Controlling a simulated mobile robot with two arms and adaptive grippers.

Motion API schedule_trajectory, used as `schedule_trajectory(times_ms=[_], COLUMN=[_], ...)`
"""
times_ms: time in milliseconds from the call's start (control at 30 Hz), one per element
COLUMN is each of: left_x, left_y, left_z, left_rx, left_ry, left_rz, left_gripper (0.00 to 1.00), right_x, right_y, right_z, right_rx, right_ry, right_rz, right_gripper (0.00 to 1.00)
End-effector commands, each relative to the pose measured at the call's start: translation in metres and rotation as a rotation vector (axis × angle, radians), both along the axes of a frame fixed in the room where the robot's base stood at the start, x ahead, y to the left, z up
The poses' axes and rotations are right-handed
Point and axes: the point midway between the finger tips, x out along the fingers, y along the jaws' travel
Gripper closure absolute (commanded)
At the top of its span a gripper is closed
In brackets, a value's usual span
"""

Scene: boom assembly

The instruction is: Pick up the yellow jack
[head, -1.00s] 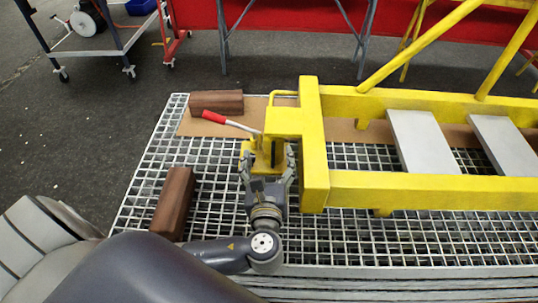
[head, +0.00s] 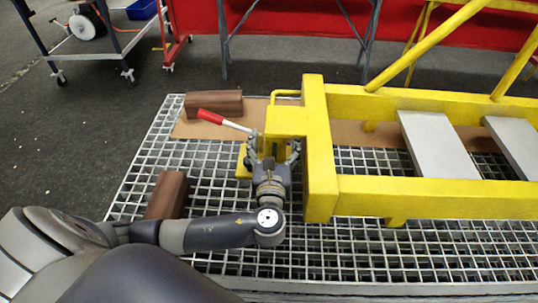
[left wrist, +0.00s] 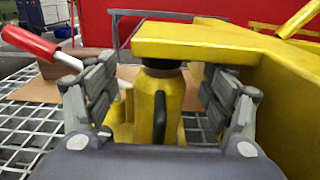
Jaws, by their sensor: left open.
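The yellow jack (left wrist: 157,103) stands upright on the grating, under the end plate of the yellow boom (left wrist: 200,42). Its handle with a red grip (left wrist: 30,42) sticks out to the upper left; in the head view the red grip (head: 210,116) also points left. My left gripper (head: 272,150) is at the jack. In the left wrist view its two fingers (left wrist: 155,100) stand apart, one on each side of the jack body, with visible gaps. The boom end hides most of the jack in the head view. My right gripper is not in view.
Brown wooden blocks lie on the grating, one at the back (head: 213,104) and one near my left arm (head: 166,195). The boom frame (head: 320,150) stands close on the right of the gripper. A cart (head: 90,35) stands far left.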

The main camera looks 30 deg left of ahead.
Motion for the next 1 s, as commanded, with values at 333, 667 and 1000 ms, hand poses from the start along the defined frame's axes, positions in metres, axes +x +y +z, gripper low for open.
schedule_trajectory(times_ms=[333, 667, 1000], left_x=[0.034, 0.035, 0.034], left_y=[0.016, 0.015, 0.015], left_z=[-0.003, -0.003, -0.003], left_rx=[0.001, 0.000, 0.000], left_ry=[0.000, 0.001, 0.001], left_rz=[0.000, 0.000, 0.000], left_gripper=[0.25, 0.54, 1.00], right_x=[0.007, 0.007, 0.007], right_y=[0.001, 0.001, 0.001], right_z=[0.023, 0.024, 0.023], right_rx=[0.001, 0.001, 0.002], right_ry=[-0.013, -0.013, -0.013], right_rz=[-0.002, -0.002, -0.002], right_gripper=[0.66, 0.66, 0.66])
